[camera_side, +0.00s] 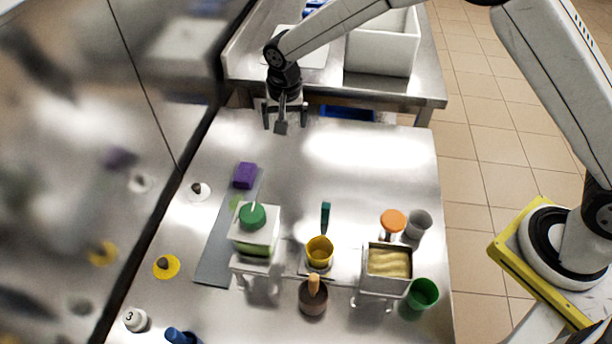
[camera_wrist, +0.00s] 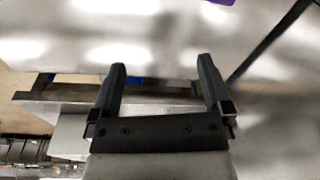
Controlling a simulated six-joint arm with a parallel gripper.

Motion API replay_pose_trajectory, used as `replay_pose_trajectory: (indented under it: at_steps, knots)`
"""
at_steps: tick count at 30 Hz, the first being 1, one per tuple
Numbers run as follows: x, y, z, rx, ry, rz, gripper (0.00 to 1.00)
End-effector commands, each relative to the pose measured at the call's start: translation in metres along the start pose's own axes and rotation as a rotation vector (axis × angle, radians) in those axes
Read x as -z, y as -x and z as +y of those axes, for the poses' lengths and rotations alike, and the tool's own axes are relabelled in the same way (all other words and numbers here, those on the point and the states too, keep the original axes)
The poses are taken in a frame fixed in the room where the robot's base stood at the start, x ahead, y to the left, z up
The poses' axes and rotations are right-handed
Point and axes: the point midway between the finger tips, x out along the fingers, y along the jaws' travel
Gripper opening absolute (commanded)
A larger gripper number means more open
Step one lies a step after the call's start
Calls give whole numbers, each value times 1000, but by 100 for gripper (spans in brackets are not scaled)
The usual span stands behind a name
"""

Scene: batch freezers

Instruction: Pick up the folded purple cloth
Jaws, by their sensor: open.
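The folded purple cloth (camera_side: 245,175) is a small purple block shape at the far left of the steel table, at the upper end of a grey strip. In the wrist view only a sliver of purple (camera_wrist: 222,2) shows at the top edge, and the rest is cut off. My gripper (camera_side: 284,128) is above the table's far edge, beyond the cloth and to its right in the side view. Its two dark fingers (camera_wrist: 161,75) are apart with nothing between them. It is clear of the cloth.
A grey strip (camera_side: 214,255) lies along the left. A green-lidded container (camera_side: 254,232), yellow cup (camera_side: 319,251), metal tray (camera_side: 386,280) and green cup (camera_side: 423,293) stand nearer the front. A white bin (camera_side: 381,48) stands behind. The table's far middle (camera_side: 350,155) is clear.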

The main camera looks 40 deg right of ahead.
Motion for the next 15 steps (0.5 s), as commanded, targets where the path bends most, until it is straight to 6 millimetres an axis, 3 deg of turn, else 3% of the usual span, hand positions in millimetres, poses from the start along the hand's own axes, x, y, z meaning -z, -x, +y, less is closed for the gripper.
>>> replay_pose_trajectory:
  at_steps: [9,15]
  knots:
    - [-10,-42,-66,-36,-147,-1,100]
    - [-20,-62,-94,-53,-227,5,100]
